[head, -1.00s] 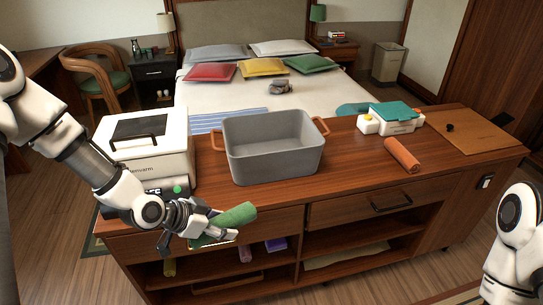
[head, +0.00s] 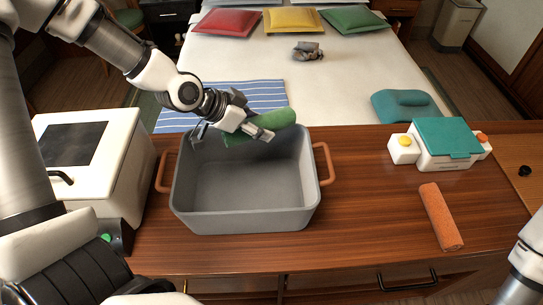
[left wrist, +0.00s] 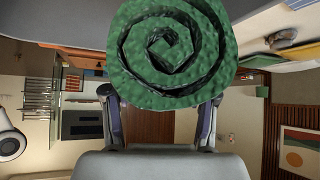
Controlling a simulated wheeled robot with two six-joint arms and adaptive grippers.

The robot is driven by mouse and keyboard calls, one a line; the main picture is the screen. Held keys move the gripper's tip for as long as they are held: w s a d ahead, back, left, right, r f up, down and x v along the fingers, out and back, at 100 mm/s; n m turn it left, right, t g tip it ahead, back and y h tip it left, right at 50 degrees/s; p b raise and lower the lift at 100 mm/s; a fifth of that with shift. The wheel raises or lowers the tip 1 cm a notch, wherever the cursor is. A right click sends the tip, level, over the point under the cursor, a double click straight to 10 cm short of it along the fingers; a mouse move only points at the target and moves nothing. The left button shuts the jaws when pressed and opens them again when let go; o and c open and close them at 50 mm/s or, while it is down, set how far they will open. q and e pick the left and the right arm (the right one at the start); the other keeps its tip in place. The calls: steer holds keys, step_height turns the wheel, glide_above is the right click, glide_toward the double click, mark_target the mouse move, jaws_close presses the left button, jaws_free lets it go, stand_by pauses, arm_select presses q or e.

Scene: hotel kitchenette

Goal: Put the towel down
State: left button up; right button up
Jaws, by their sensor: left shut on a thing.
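My left gripper (head: 254,132) is shut on a rolled green towel (head: 268,124). In the head view it holds the towel over the back rim of a grey bin (head: 243,219) with orange-brown side handles. I cannot tell how high above the rim the towel is. The bin stands on the wooden counter and its visible inside is empty. In the left wrist view the spiral end of the towel (left wrist: 172,52) fills the upper middle, between my fingers. My right gripper is not in view; only a part of my right arm shows at the lower right.
An orange rolled towel (head: 441,217) lies on the counter to the right. A white box with a teal lid (head: 446,137) stands behind it. A white appliance (head: 90,150) stands left of the bin. The bed with a striped blue cloth (head: 176,118) is behind the counter.

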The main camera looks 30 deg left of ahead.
arm_select(q)
steer(key=f, duration=0.6)
steer(key=s+f, duration=0.1)
steer(key=f, duration=0.2)
steer(key=shift+s+f, duration=0.1)
steer(key=shift+f, duration=0.05)
steer(key=shift+s+d, duration=0.1)
steer(key=shift+s, duration=0.15)
steer(key=shift+w+f+b, duration=0.15)
steer(key=shift+f+b, duration=0.35)
steer(key=shift+b, duration=0.2)
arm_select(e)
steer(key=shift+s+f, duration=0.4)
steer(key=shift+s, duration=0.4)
arm_select(q)
steer(key=o, duration=1.3)
